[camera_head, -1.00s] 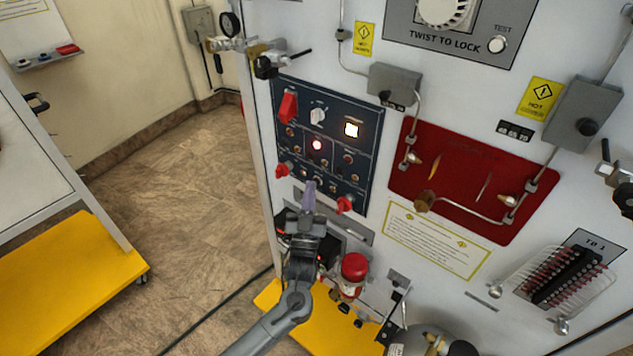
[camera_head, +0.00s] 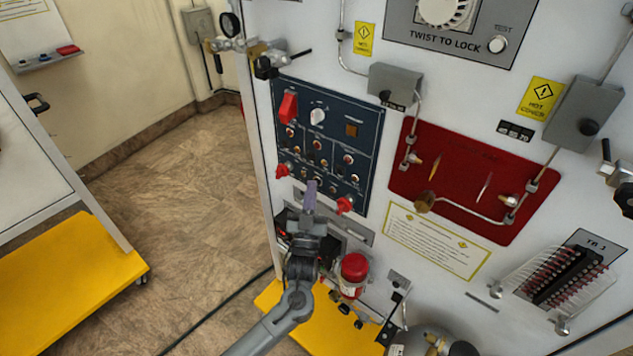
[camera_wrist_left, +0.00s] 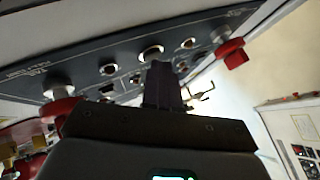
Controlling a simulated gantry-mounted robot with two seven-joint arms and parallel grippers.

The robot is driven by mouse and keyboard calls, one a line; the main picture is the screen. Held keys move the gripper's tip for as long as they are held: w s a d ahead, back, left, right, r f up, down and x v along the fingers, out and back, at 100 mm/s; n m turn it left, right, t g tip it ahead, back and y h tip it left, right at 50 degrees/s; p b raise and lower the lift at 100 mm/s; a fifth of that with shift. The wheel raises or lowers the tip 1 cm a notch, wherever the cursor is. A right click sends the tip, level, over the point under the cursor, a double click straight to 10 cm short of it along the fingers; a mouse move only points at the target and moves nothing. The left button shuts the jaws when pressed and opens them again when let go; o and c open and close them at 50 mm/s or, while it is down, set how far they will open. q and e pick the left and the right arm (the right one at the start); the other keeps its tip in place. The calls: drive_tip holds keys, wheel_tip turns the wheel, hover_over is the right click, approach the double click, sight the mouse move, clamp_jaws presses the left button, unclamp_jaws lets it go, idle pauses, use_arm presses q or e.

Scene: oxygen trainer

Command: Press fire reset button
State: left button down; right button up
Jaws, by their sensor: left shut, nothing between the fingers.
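The dark blue control panel (camera_head: 365,125) is on the white cabinet front. No label marking the fire reset button is readable. My left gripper (camera_head: 310,188) is shut and empty, its fingertips at the panel's lower edge between two red handles (camera_head: 283,170) and (camera_head: 345,205). In the left wrist view, the fingers (camera_wrist_left: 162,80) point at the panel (camera_wrist_left: 85,68) and hide part of its lower row. I cannot tell whether they touch a button. My right gripper is not in view.
A red-capped cylinder (camera_head: 353,268) stands beside my left wrist. A red plate (camera_head: 460,170) with tubing is right of the panel. A valve with a gauge (camera_head: 231,25) juts out at upper left. Open floor (camera_head: 190,200) lies left of the cabinet.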

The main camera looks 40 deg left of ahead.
use_arm(q)
drive_tip(key=shift+s+p, duration=0.45)
drive_tip(key=shift+s, duration=0.25)
drive_tip(key=s+p, duration=0.3)
drive_tip(key=s, duration=0.2)
drive_tip(key=shift+a, duration=0.15)
drive_tip(key=shift+f, duration=0.1)
idle(0.7)
